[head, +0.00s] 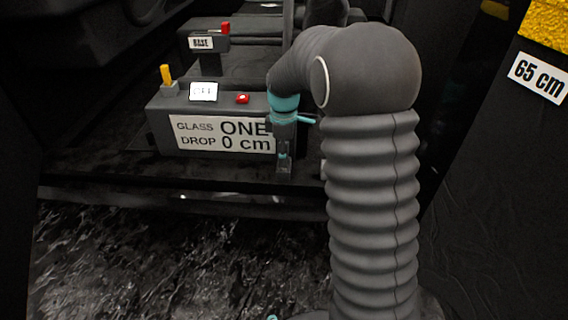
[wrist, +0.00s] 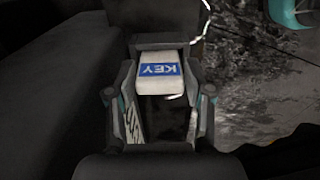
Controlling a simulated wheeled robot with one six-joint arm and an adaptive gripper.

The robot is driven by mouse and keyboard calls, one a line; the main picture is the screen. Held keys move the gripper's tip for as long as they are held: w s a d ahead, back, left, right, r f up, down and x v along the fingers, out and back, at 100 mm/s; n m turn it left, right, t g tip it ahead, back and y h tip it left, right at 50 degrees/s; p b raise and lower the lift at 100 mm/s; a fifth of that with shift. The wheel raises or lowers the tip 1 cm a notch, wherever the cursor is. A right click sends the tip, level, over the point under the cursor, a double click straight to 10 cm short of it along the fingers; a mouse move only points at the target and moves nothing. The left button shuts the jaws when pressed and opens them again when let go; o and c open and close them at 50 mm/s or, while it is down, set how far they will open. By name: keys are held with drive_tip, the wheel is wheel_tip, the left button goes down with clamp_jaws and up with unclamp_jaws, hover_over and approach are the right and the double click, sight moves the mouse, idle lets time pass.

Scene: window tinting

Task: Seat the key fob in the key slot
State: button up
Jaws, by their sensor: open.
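The key fob (wrist: 161,76) is white with a blue KEY label and shows in the wrist view. It lies between the two fingertips of my gripper (wrist: 160,70), with its upper end against a dark block (wrist: 167,42). I cannot tell whether this block is the key slot or how deep the fob sits in it. My gripper is open around the fob. In the head view my gripper (head: 284,160) points down at the right front of the dark control box (head: 157,128). The fob is hidden there, and no key slot can be made out.
The box carries a yellow lever (head: 166,75), an OFF display (head: 204,91), a red button (head: 242,98) and a glass drop sign (head: 195,142). Behind stands a BASE block (head: 187,40) with a red piece (head: 225,28). A 65 cm label (head: 538,78) is at right.

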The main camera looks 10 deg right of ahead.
drive_tip(key=c, duration=0.8)
